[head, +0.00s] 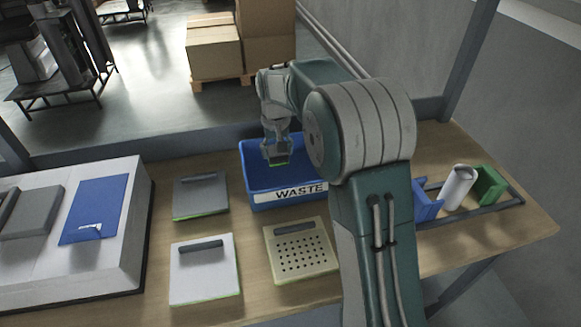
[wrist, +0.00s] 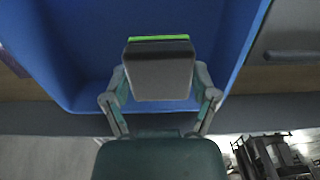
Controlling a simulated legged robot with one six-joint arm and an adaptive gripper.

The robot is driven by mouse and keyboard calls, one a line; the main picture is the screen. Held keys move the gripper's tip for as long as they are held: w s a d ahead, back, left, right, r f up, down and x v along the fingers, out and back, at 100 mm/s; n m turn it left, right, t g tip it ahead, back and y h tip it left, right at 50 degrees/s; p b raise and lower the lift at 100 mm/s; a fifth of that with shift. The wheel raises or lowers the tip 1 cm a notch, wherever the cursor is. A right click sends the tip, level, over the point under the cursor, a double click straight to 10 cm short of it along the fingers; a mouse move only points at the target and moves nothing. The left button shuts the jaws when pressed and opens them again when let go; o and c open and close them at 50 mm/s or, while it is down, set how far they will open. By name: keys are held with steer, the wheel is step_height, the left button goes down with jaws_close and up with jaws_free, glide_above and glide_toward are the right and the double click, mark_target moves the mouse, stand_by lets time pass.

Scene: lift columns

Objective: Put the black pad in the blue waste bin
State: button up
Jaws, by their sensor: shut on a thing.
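The blue waste bin (head: 258,195) stands on the bench with its "WASTE" label facing me. My gripper (head: 276,147) points down over the bin's opening. It is shut on the black pad (head: 279,159), a small dark block with a bright green lower edge. In the wrist view the pad (wrist: 160,78) sits between the two fingers of my gripper (wrist: 160,85), with the blue bin's inside (wrist: 85,45) around and behind it. I cannot tell exactly how high the pad is above the bin floor.
A grey plate (head: 200,200), a white plate (head: 203,280) and a perforated beige plate (head: 300,262) lie left and in front of the bin. A white case (head: 125,250) with a blue panel stands left. A rack (head: 480,207) holds blue, white and green pieces at right.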

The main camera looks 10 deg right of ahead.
glide_above(290, 176)
steer(key=f, duration=0.4)
steer(key=shift+s+a+f, duration=0.2)
steer(key=shift+f, duration=0.2)
steer(key=f, duration=0.3)
steer(key=shift+w+d+f, duration=0.1)
steer(key=shift+d+f, duration=0.15)
steer(key=o, duration=1)
steer(key=shift+c, duration=0.2)
